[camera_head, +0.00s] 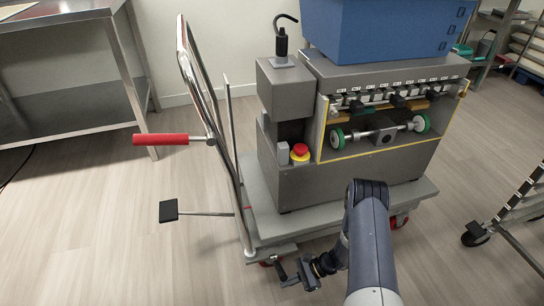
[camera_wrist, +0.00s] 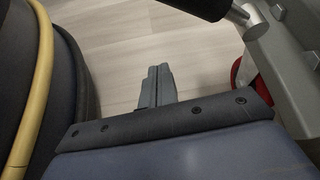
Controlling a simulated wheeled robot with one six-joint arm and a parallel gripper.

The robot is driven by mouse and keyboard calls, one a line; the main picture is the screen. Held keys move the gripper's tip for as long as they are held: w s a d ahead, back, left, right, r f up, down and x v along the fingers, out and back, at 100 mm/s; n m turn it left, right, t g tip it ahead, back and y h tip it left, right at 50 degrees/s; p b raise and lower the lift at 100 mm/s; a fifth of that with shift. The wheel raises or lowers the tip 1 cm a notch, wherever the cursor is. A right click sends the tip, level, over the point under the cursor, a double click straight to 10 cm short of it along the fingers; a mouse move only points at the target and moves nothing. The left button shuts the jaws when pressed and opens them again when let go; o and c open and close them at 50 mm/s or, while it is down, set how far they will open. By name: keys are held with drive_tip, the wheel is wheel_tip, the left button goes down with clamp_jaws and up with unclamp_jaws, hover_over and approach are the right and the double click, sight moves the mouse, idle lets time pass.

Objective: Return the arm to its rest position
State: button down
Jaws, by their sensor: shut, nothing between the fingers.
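My arm reaches in from the lower right of the head view and bends at a dark elbow in front of the grey depositor machine (camera_head: 325,184). My gripper (camera_head: 283,277) hangs low beside the front edge of the cart (camera_head: 300,232) that bears the machine. In the wrist view my gripper's fingers (camera_wrist: 157,80) lie together, shut and empty, above the wooden floor. Part of my lower arm is hidden behind the upper link in the head view.
A red handle (camera_head: 163,139) and a black pedal (camera_head: 169,210) stick out left of the cart. A blue bin (camera_head: 385,28) sits on the machine. A steel table (camera_head: 66,60) stands at left, a wheeled rack (camera_head: 515,215) at right. Floor at lower left is clear.

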drive_tip(key=shift+w+d+f, duration=0.15)
drive_tip(key=shift+w+f, duration=0.1)
drive_tip(key=shift+f, duration=0.55)
drive_tip(key=shift+r, duration=0.1)
